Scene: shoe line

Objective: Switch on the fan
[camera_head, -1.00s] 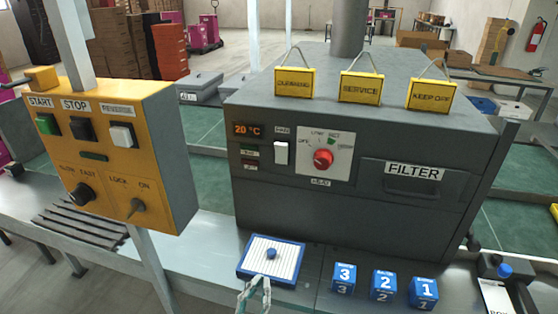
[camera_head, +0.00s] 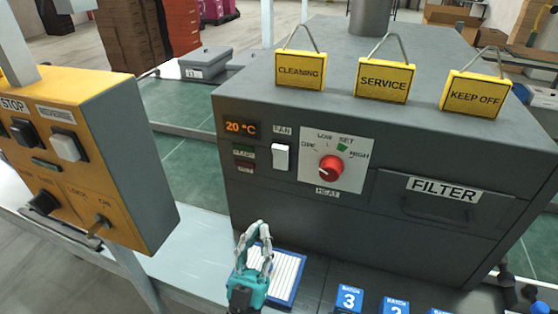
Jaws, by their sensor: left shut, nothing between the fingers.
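The fan switch (camera_head: 280,157) is a white rocker under the label FAN on the front of the dark grey oven (camera_head: 300,210). A red heat knob (camera_head: 331,169) is to its right, and a display reading 20 °C (camera_head: 240,128) is to its left. My left gripper (camera_head: 260,229) is shut and empty, with its fingers pointing up. It appears below the switch in the picture, apart from it, in front of the blue-framed white filter (camera_head: 287,278) and partly hiding it. My right gripper is not in view.
The yellow control box (camera_head: 95,160) stands at the left, with buttons and knobs. Blue numbered blocks (camera_head: 348,299) are at the bottom right. Yellow signs (camera_head: 383,81) stand on the oven top. A FILTER drawer (camera_head: 440,200) is on the oven's right side.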

